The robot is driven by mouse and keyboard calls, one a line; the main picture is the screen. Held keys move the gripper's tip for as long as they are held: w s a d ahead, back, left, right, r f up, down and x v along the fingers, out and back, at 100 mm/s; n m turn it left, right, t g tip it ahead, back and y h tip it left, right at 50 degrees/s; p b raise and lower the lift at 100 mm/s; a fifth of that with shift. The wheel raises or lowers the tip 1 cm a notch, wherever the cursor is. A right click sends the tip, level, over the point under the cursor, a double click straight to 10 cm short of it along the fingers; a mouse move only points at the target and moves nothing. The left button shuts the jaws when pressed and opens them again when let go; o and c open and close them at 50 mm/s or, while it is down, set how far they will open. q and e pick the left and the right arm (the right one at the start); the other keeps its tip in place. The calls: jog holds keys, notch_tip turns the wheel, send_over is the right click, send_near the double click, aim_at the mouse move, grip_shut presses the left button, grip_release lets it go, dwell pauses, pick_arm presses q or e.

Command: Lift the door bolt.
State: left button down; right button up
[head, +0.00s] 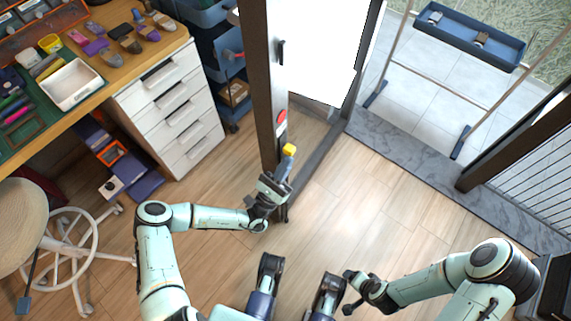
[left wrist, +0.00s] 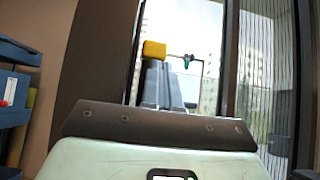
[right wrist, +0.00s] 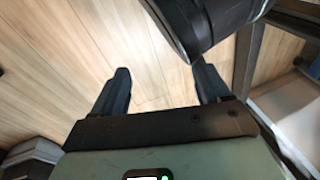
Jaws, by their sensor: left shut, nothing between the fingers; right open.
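A yellow block (head: 289,150), which looks like the door bolt's grip, shows beside the lower part of the dark door edge (head: 265,100). It also shows in the left wrist view (left wrist: 154,50), just past the fingertips. My left gripper (head: 285,167) is shut with nothing between its fingers, directly below the yellow block in the picture. Whether the fingertips touch the block I cannot tell. The rest of the bolt is hidden behind the gripper. My right gripper (head: 347,291) is open and empty over the floor; its spread fingers show in the right wrist view (right wrist: 163,80).
A blue trough on a stand (head: 480,40) is outside. The central wooden floor is clear.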

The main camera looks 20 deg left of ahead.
pick_arm(q)
notch_tip(320, 180, up, 3)
jog(key=p, duration=0.2)
jog(key=shift+r+p, duration=0.2)
jog(key=shift+p, duration=0.1)
pick_arm(e)
jog(key=shift+y, duration=0.3)
jog(key=r, duration=0.1)
jog(key=s+a+r, duration=0.1)
jog(key=a+r, duration=0.1)
jog(key=r, duration=0.1)
jog(key=shift+s, duration=0.25)
pick_arm(q)
jog(key=shift+f+b, duration=0.35)
jog(key=shift+f, duration=0.1)
jog(key=b, duration=0.1)
send_near(289, 153)
notch_tip(289, 153, down, 6)
jog(key=s, duration=0.1)
jog(key=shift+s+a, duration=0.25)
pick_arm(e)
jog(key=shift+t, duration=0.4)
jog(key=w+d+f, duration=0.2)
jog(key=w, duration=0.1)
